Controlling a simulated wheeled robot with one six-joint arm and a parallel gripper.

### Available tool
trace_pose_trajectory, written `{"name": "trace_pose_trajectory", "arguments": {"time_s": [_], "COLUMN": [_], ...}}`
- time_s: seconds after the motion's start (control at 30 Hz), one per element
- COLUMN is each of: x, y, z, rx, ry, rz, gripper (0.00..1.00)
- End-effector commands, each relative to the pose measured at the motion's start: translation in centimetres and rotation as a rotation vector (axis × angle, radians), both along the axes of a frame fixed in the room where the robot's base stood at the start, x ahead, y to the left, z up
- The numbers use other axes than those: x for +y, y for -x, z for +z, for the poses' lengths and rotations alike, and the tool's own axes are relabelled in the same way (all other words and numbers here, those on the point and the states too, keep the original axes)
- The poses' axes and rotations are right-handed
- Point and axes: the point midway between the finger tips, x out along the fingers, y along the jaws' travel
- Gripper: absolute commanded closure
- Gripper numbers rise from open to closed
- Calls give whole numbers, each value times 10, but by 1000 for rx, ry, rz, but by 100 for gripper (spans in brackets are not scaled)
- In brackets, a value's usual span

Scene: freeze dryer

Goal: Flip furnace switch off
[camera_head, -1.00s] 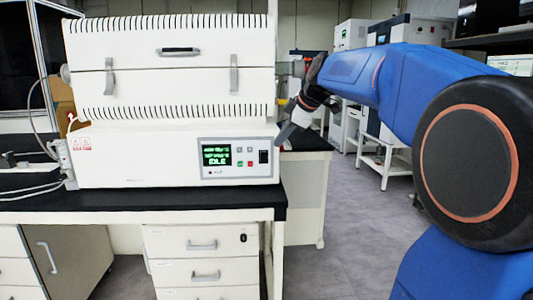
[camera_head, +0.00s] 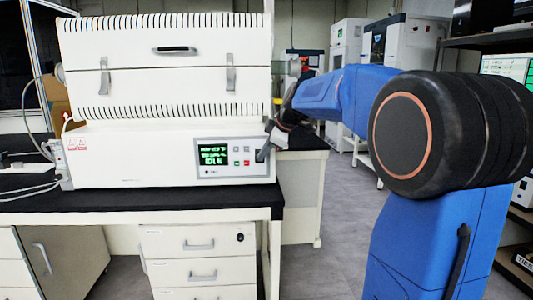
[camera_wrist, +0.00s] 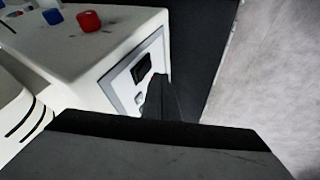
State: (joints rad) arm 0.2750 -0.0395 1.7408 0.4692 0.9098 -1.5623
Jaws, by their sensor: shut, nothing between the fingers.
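The white furnace (camera_head: 130,160) stands on a black-topped bench, with its front control panel (camera_head: 205,172) at the lower right. The panel display (camera_head: 213,154) glows green and reads IDLE. The black switch (camera_wrist: 142,68) shows on the panel in the wrist view. In the head view my gripper covers the switch's place. My gripper (camera_head: 263,154) is shut and empty, with its tip at the right end of the panel. In the wrist view the dark fingertips (camera_wrist: 156,84) are right beside the switch; I cannot tell whether they touch it.
Small buttons (camera_head: 241,163) sit between the display and the switch area. Drawers (camera_head: 200,270) are under the bench. Open grey floor (camera_head: 335,225) lies to the right.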

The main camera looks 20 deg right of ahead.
Motion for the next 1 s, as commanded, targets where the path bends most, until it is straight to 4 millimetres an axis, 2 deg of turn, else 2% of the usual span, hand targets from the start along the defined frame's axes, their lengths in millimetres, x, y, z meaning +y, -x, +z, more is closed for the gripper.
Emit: {"name": "trace_pose_trajectory", "arguments": {"time_s": [0.23,1.0], "x": [-6,-8], "y": [-14,-21], "z": [3,4], "rx": [0,1], "ry": [0,0], "rz": [0,0], "gripper": [100,100]}}
